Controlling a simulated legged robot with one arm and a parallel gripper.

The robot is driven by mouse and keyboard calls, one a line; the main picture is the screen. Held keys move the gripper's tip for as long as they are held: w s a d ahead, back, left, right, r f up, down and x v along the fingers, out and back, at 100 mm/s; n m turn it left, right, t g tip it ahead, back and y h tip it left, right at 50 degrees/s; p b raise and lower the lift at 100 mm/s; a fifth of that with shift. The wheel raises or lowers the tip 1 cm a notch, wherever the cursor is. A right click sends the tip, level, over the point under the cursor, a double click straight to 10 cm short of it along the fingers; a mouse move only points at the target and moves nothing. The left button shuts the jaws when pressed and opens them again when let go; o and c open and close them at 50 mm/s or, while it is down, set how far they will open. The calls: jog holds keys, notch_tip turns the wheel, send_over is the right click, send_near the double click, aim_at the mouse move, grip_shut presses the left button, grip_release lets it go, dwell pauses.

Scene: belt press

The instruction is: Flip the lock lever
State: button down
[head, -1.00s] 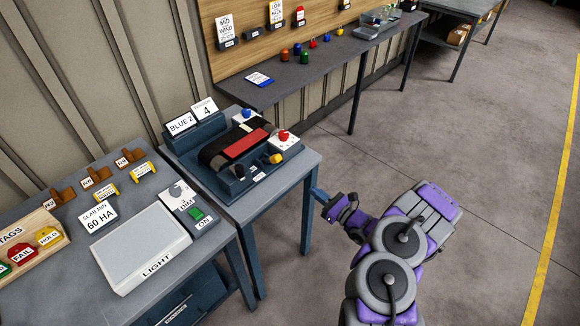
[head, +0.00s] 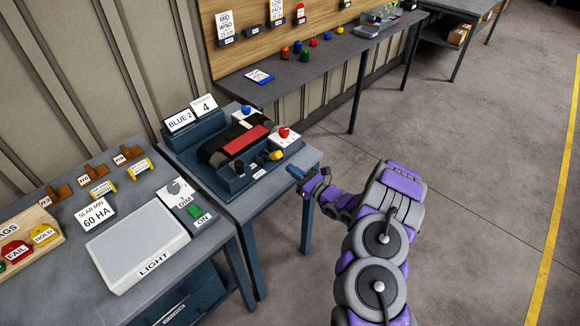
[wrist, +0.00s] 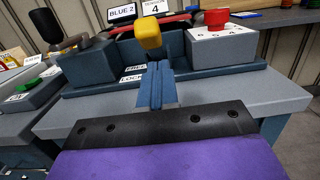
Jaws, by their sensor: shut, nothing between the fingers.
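The lock lever has a yellow knob (head: 277,155) at the front edge of the belt press base. In the wrist view the yellow knob (wrist: 148,35) stands just beyond my fingertips, near small labels reading FREE and LOCK. The lever's shaft is mostly hidden behind my fingers. My gripper (head: 292,171) is just to the right of and below the knob, near the table's front edge. In the wrist view my gripper (wrist: 158,70) is shut and empty, its blue fingers together. A small gap seems to separate it from the knob, but contact is hard to tell.
A light box (head: 138,243) stands on the left table. The floor at right is clear.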

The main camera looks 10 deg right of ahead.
jog(key=shift+w+a+r, duration=0.3)
jog(key=shift+r, duration=0.3)
jog(key=shift+w+a+r, duration=0.25)
jog(key=shift+w+r, duration=0.05)
jog(key=shift+r, duration=0.25)
jog(key=shift+w+a+r+g+h+p, duration=0.1)
jog(key=shift+w+r+g+h+p, duration=0.15)
jog(key=shift+r, duration=0.3)
jog(key=shift+w+a+r+g+h+p, duration=0.15)
jog(key=shift+r+g+p, duration=0.2)
jog(key=shift+r, duration=0.2)
notch_tip(320, 180, up, 5)
jog(key=g+h+p, duration=0.3)
jog(key=g+p, duration=0.2)
jog(key=p, duration=0.5)
send_over(282, 155)
jog(key=w, duration=0.1)
jog(key=shift+w+a, duration=0.15)
jog(key=shift+a, duration=0.15)
jog(key=w+p, duration=0.1)
jog(key=a+g+h+p, duration=0.1)
jog(key=p, duration=0.1)
jog(key=shift+w+a+r+h, duration=0.25)
jog(key=shift+w+r+h, duration=0.05)
jog(key=shift+w, duration=0.05)
jog(key=shift+w+p, duration=0.2)
jog(key=shift+p, duration=0.5)
jog(key=shift+w, duration=0.1)
